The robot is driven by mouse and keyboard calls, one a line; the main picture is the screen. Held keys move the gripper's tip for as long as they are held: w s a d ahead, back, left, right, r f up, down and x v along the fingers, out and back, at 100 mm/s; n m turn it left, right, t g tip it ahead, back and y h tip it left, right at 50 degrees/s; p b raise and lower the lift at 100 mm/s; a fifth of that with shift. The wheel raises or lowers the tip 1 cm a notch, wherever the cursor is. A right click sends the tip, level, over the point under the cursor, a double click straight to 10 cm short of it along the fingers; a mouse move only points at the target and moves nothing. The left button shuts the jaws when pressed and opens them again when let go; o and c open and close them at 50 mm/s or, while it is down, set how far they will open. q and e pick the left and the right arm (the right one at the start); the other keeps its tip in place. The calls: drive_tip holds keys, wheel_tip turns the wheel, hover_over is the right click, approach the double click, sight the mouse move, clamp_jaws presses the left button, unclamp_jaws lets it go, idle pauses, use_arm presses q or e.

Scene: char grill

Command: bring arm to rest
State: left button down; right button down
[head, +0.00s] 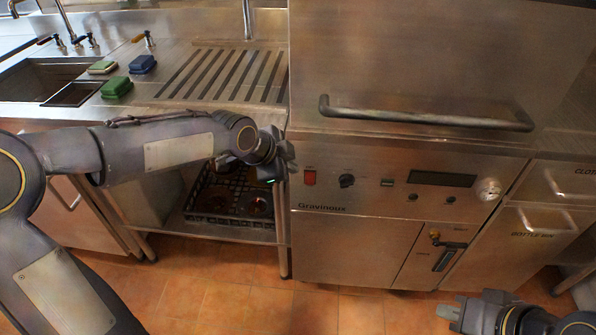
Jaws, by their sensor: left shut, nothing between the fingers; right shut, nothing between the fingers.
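My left arm reaches in from the left across the lower counter front. Its gripper (283,160) is shut and empty, in front of the left edge of the steel dishwasher (345,245) and near its red switch. I cannot tell whether it touches the panel. My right gripper (450,312) is shut and empty at the bottom right, low above the tiled floor and pointing left. Most of the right arm is outside the view.
The dishwasher has a bar handle (425,118). A sink (45,78), green sponges (116,87), a blue sponge (143,64) and a slotted drainboard (225,75) are on the counter. A dark rack (232,198) sits on the shelf below. The tiled floor (230,305) is clear.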

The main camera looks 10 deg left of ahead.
use_arm(q)
drive_tip(key=shift+v, duration=0.85)
drive_tip(key=shift+w+r, duration=0.1)
drive_tip(key=shift+w, duration=0.1)
drive_tip(key=s+a+r+n+y+p, duration=0.2)
drive_tip(key=s+a+r+n+p, duration=0.55)
drive_tip(key=s, duration=0.45)
drive_tip(key=s+a+r+n+p, duration=0.1)
drive_tip(key=s+n+p, duration=0.1)
drive_tip(key=s+n, duration=0.3)
drive_tip(key=s+a+r+n+h+p, duration=0.1)
drive_tip(key=s+n, duration=0.4)
drive_tip(key=s, duration=0.6)
drive_tip(key=shift+a+g+p, duration=0.3)
drive_tip(key=shift+a+p, duration=0.1)
drive_tip(key=shift+p, duration=0.3)
drive_tip(key=shift+r, duration=0.1)
